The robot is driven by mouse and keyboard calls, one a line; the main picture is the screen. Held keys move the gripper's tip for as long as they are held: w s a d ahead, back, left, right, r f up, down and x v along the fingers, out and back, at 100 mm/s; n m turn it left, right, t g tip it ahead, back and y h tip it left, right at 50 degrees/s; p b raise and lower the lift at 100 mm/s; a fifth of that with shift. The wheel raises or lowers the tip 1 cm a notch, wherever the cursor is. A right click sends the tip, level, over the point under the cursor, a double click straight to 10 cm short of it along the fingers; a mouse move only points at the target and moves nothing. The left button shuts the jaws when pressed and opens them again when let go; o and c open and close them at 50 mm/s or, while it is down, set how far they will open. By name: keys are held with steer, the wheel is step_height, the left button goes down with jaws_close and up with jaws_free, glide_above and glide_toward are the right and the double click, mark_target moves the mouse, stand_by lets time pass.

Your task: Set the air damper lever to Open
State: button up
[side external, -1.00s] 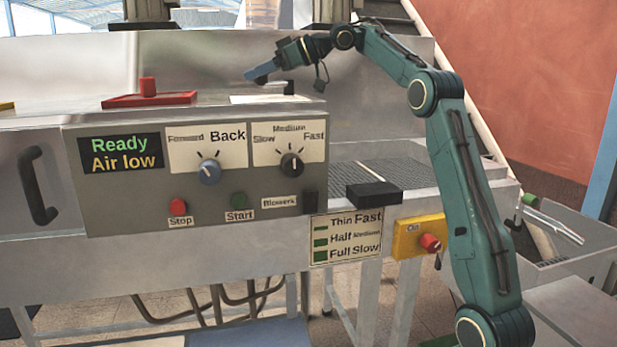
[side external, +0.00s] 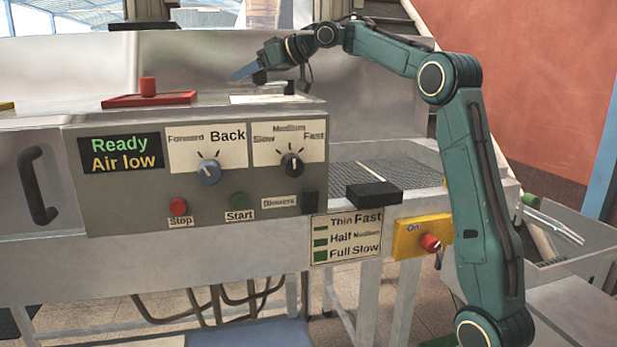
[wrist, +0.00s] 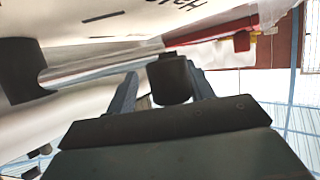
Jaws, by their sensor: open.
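The air damper lever is a metal rod (wrist: 105,66) running from a dark round hub (wrist: 18,72) at the left to a black knob (wrist: 171,80) in the wrist view. In the side view the black knob (side external: 260,77) and the dark hub (side external: 288,87) show above a white label plate (side external: 262,99) on the machine top. My gripper (side external: 240,72) is open at the knob. In the wrist view my gripper's fingers (wrist: 163,82) stand on either side of the knob, which appears nearer the right finger. Contact cannot be told. The plate's lettering is only partly visible.
A red tray with a red knob (side external: 148,88) sits left of the lever on the machine top. The control panel (side external: 130,205) with dials and buttons faces front below. A black block (side external: 373,194) and a yellow On switch box (side external: 420,238) are at the right.

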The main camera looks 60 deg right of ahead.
steer(key=shift+w+d+m+h, duration=0.45)
steer(key=shift+w+m+h, duration=0.25)
steer(key=shift+m+h, duration=0.35)
steer(key=shift+w+d+m+h, duration=0.4)
steer(key=shift+w+m+h, duration=0.35)
steer(key=shift+h, duration=0.4)
steer(key=shift+s+d+r, duration=0.1)
steer(key=shift+s, duration=0.1)
steer(key=a+f+v, duration=0.1)
steer(key=v, duration=1.3)
steer(key=s+a+f+g+y, duration=0.1)
steer(key=s+a+f+g, duration=0.3)
steer(key=s+a+f, duration=0.9)
steer(key=s+f, duration=0.3)
steer(key=f, duration=0.1)
steer(key=shift+a+f+n+g+y, duration=0.3)
steer(key=shift+a+f, duration=0.05)
steer(key=shift+a, duration=0.05)
steer(key=w+d+r+n+t, duration=0.1)
steer(key=w+d+r+t, duration=0.1)
steer(key=w+d+r, duration=0.3)
steer(key=w+d+r+t+y, duration=0.1)
steer(key=w+d+r+t, duration=0.2)
steer(key=d+r, duration=0.7)
step_height(320, 180, up, 3)
steer(key=w, duration=0.2)
steer(key=shift+w+n, duration=0.25)
steer(key=shift+n, duration=0.15)
